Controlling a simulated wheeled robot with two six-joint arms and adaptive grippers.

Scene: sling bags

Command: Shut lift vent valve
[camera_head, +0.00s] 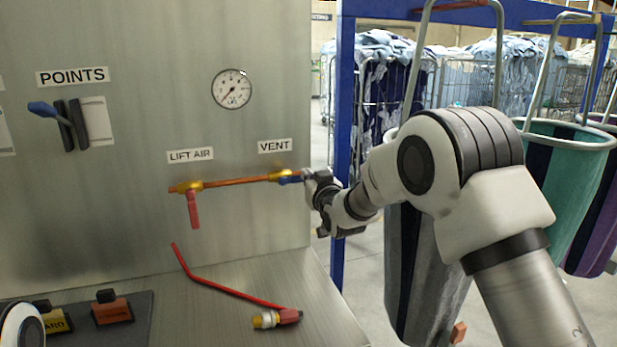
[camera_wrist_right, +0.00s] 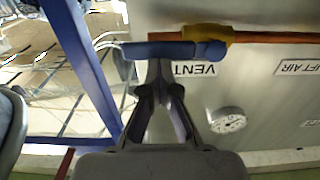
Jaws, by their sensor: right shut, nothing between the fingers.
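The vent valve has a yellow body (camera_head: 277,176) on a copper pipe under the VENT label. Its blue handle (camera_head: 290,180) lies in line with the pipe, pointing right. In the right wrist view, upside down, the blue handle (camera_wrist_right: 160,50) runs left from the yellow body (camera_wrist_right: 208,34). My right gripper (camera_head: 307,180) is at the handle's free end in the head view. Its fingertips (camera_wrist_right: 159,66) are shut and empty against or just beside the handle; contact cannot be told. My left gripper is not in view.
The lift air valve (camera_head: 193,205) has a red handle hanging down. A gauge (camera_head: 231,89) and a POINTS lever (camera_head: 45,110) are on the panel. A red hose (camera_head: 225,289) lies on the ledge. A blue post (camera_head: 344,120) and hanging bags (camera_head: 425,270) stand right of the panel.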

